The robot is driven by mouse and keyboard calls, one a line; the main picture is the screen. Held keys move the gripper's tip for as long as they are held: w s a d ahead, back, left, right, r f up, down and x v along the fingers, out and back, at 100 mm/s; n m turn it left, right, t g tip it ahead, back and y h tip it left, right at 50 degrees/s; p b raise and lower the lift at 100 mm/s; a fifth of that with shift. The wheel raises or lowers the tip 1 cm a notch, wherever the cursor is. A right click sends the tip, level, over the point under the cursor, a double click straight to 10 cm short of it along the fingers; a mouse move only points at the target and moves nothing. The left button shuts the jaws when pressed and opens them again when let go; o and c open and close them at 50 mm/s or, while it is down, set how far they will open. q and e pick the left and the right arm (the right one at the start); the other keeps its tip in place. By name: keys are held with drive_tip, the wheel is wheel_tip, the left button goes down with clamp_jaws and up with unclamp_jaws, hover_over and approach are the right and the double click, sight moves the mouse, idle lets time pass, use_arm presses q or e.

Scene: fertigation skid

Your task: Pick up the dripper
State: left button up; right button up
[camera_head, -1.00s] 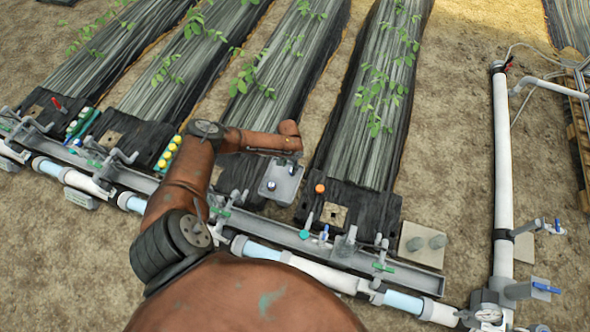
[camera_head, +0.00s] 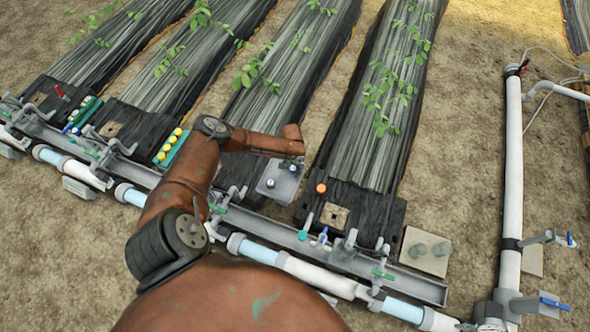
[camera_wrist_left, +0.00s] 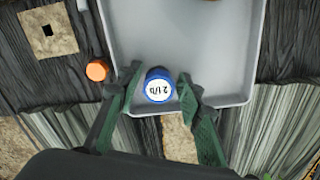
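The dripper (camera_wrist_left: 159,86) has a blue rim and a white face with upside-down "2 l/h" print. It sits at the edge of a grey tray (camera_wrist_left: 205,45) in the left wrist view. My left gripper (camera_wrist_left: 159,84) is open, its green-black fingers on either side of the dripper. I cannot tell whether they touch it. In the head view the left wrist (camera_head: 291,140) hangs over the far side of the tray (camera_head: 283,190); the fingers are too small or hidden to make out there. My right gripper is not in view.
An orange round piece (camera_wrist_left: 97,70) lies beside the tray, on black sheeting. A grey channel (camera_head: 330,258) with valves and white pipes runs in front. Yellow-topped pieces stand in a green rack (camera_head: 170,148) to the left. A tall white pipe (camera_head: 512,170) stands at right.

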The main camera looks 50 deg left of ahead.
use_arm(q)
drive_tip(key=c, duration=0.6)
drive_tip(key=shift+r, duration=0.15)
